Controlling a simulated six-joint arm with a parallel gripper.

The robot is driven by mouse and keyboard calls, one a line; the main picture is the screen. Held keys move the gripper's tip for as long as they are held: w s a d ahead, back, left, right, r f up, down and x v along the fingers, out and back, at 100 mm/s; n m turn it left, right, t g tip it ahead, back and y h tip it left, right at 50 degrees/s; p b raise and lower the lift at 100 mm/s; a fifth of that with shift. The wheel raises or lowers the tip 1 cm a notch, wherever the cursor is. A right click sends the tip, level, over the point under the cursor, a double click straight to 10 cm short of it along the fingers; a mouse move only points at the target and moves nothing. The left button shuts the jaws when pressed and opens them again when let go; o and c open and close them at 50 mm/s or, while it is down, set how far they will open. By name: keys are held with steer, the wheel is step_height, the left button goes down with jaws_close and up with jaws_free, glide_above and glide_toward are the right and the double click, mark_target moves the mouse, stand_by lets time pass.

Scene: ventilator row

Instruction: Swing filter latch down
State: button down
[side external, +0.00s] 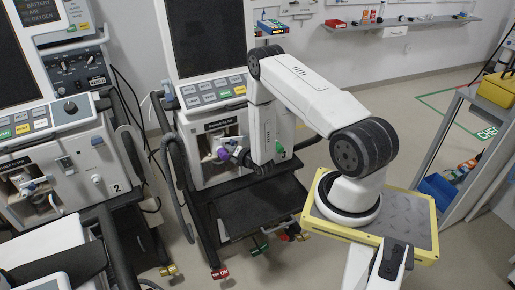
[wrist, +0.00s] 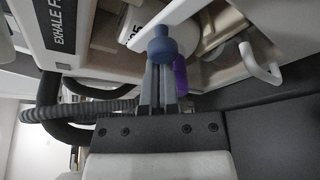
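The ventilator marked 3 (side external: 212,127) stands in the middle of the side view, its front bay facing my arm. In the wrist view its "EXHALE F..." label (wrist: 56,24) is cut off, and a white filter (wrist: 137,22) sits partly hidden in the bay. A blue round-ended knob (wrist: 162,46), seemingly the latch handle, lies right at my fingertips and covers them. A purple part (wrist: 180,76) is just right of the fingers; it also shows in the side view (side external: 222,153). My gripper (wrist: 160,70) has its fingers close together; whether they grip the knob is unclear.
A white bracket (wrist: 262,66) juts out right of the bay. A corrugated hose (wrist: 80,110) runs left of my gripper. A dark shelf (side external: 262,210) lies below the bay. Ventilator 2 (side external: 85,150) stands at left; a metal cart (side external: 460,160) at right.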

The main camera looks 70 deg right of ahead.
steer(key=shift+s+d+r+m+t, duration=0.55)
steer(key=shift+r+m, duration=0.5)
steer(key=shift+m, duration=0.2)
steer(key=shift+s+d+r+m+t, duration=0.45)
steer(key=shift+d+r+m, duration=0.15)
steer(key=shift+r+m, duration=0.55)
steer(key=shift+s+d+r+m+t, duration=0.55)
steer(key=shift+r+m, duration=0.35)
steer(key=shift+m, duration=0.5)
steer(key=shift+w, duration=0.1)
steer(key=shift+a+f, duration=0.1)
steer(key=v, duration=1)
steer(key=shift+f, duration=0.3)
steer(key=shift+w, duration=0.1)
